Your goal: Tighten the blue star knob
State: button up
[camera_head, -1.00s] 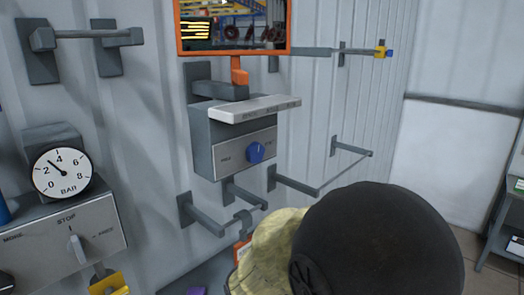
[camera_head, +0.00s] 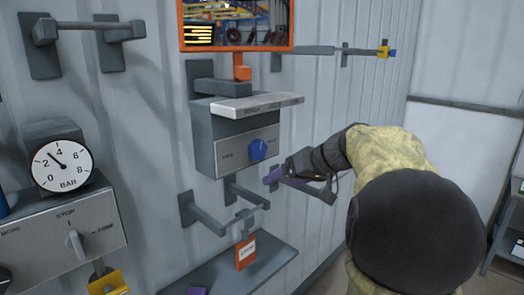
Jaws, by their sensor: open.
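The blue star knob (camera_head: 257,149) sits on the pale front plate of a grey wall box (camera_head: 228,152), right of the plate's middle. My arm reaches in from the lower right.
A light ledge (camera_head: 258,106) juts out above the knob. Below are a bracket bar (camera_head: 207,215), an orange tag (camera_head: 246,252) and a grey shelf (camera_head: 225,268). A pressure gauge (camera_head: 62,165) and a grey lever switch (camera_head: 75,243) are at left. An orange-framed screen (camera_head: 236,24) hangs above.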

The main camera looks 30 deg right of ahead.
aim_at(261, 147)
jog(key=s+d+r+n+t, duration=0.1)
jog(key=d+r, duration=0.2)
jog(key=r, duration=0.2)
jog(key=s+d+r+n+t+y, duration=0.1)
jog(key=d+r+t, duration=0.1)
jog(key=r, duration=0.4)
jog(key=shift+s+d+n, duration=0.2)
jog(key=shift+d+n, duration=0.1)
jog(key=shift+d, duration=0.2)
jog(key=shift+w, duration=0.15)
jog(key=p+x, duration=0.6)
jog(key=x, duration=1)
jog(key=shift+w+p, duration=0.3)
jog(key=shift+w, duration=0.1)
jog(key=shift+w+a+f, duration=0.15)
jog(key=shift+w, duration=0.1)
jog(key=c, duration=1)
